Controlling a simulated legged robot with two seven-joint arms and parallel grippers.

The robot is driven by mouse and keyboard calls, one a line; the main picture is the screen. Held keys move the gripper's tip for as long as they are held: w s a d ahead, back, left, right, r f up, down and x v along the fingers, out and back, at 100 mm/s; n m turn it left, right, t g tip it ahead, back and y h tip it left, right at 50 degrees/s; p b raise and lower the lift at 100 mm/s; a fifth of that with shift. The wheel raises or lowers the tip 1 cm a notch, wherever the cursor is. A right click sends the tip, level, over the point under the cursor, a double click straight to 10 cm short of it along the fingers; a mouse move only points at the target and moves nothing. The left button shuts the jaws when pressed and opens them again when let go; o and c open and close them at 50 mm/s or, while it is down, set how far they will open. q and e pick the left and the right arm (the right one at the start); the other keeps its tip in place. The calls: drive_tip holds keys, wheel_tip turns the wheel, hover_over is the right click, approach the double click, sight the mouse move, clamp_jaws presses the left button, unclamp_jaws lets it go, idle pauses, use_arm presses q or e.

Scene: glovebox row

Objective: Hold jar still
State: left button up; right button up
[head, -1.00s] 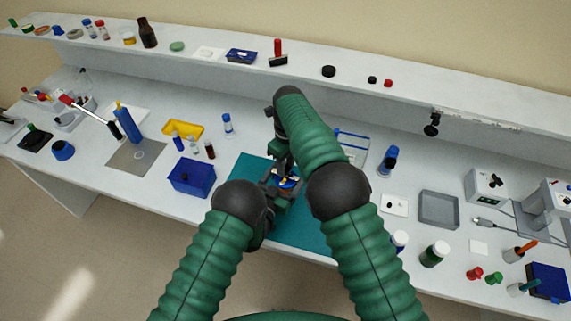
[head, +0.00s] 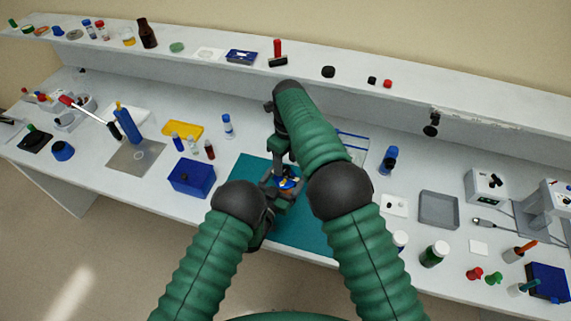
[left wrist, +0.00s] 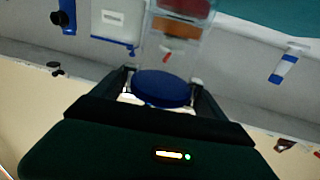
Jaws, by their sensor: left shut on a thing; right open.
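The jar with a blue lid (head: 289,184) is over the teal mat (head: 308,235), mostly hidden by my grippers in the head view. In the left wrist view the blue lid (left wrist: 162,88) sits between the dark fingers of my left gripper. My left gripper (head: 277,196) is shut on the jar from its near left side. My right gripper (head: 286,172) is open, pointing down just above the lid. I cannot tell whether its fingertips touch the lid.
A blue box (head: 192,178) stands left of the mat, and a yellow tray (head: 183,129) behind it. A grey tray (head: 438,209) and a green-capped jar (head: 434,254) are to the right. A raised shelf (head: 350,85) runs along the back.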

sight(286, 167)
use_arm(q)
drive_tip(key=shift+f, duration=0.1)
use_arm(e)
wheel_tip(286, 167, up, 10)
drive_tip(key=shift+d, duration=0.2)
drive_tip(key=shift+r, duration=0.1)
use_arm(q)
drive_tip(key=o, duration=1.7)
drive_tip(key=shift+w, duration=0.1)
use_arm(e)
drive_tip(key=shift+w, duration=0.15)
